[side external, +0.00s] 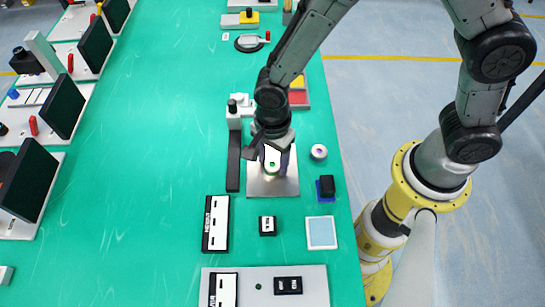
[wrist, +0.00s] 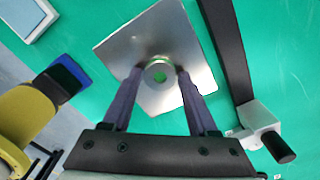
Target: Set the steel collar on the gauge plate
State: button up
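The gauge plate (side external: 286,188) is a square, shiny grey metal plate lying on the green bench; it also shows in the wrist view (wrist: 122,50). The steel collar (wrist: 148,72) is a small pale ring with a green centre. My gripper (wrist: 160,76) has its two dark purple fingers on either side of the collar, and they look closed on it. In the side external view my gripper (side external: 272,160) points down over the plate, with the collar between its fingers. I cannot tell whether the collar touches the plate.
A dark bar (side external: 233,165) with a grey block and black knob lies left of the plate. Another pale ring (side external: 318,152), a black block on a blue base (side external: 327,187) and a light blue pad (side external: 321,232) lie to the right.

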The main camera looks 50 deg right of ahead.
aim_at(272, 164)
jog(key=shift+o, duration=1)
notch_tip(272, 164, up, 12)
jog(key=shift+r, duration=0.25)
jog(key=s+d+r+n+t, duration=0.2)
jog(key=d+r+n, duration=0.4)
jog(key=d+r, duration=0.3)
jog(key=s+d+r+n+t, duration=0.3)
jog(key=s+d+n, duration=0.7)
jog(key=shift+d+t, duration=0.3)
jog(key=shift+d, duration=0.1)
